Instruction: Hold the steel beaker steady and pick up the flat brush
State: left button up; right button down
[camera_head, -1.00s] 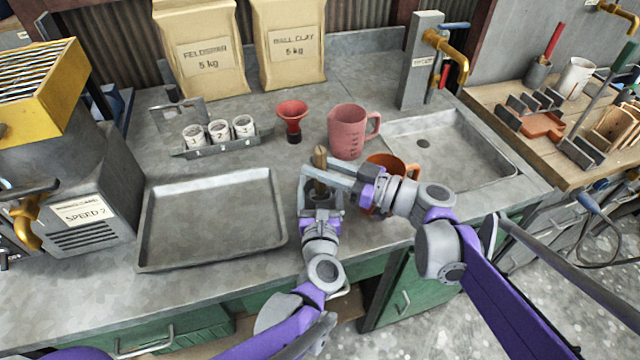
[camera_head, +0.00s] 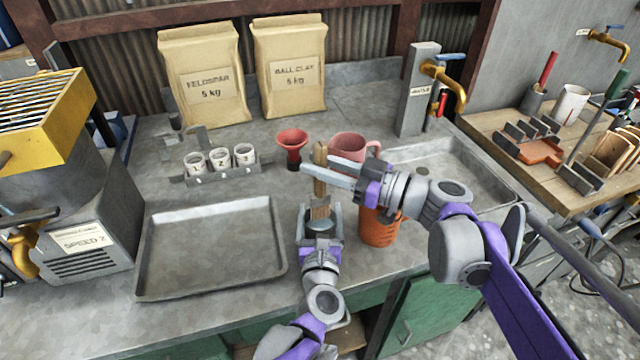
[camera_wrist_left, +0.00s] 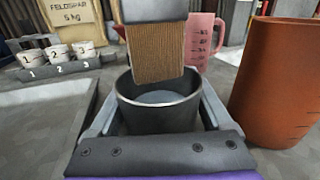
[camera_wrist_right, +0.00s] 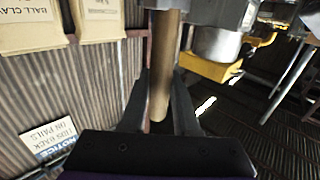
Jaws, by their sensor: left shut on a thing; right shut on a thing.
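The steel beaker (camera_wrist_left: 158,104) stands upright between the fingers of my left gripper (camera_head: 320,222), which is shut on it. In the head view the beaker is mostly hidden by the gripper. The flat brush (camera_head: 320,170) is upright above the beaker, handle up and bristles down. My right gripper (camera_head: 335,176) is shut on its wooden handle, which also shows in the right wrist view (camera_wrist_right: 164,70). In the left wrist view the brush's brown bristles (camera_wrist_left: 158,55) hang over the beaker's mouth, apparently just clear of the rim.
An orange cup (camera_head: 380,228) stands close to the right of the beaker. A pink jug (camera_head: 348,146) and a red funnel (camera_head: 292,143) are behind. An empty metal tray (camera_head: 210,250) lies left, with numbered cups (camera_head: 220,160) behind it. The sink (camera_head: 440,165) is at right.

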jog(key=shift+r, duration=1.05)
pick_arm(q)
jog(key=o, duration=1.4)
jog(key=shift+o, duration=0.2)
jog(key=s, duration=1.2)
jog(key=shift+d, duration=0.1)
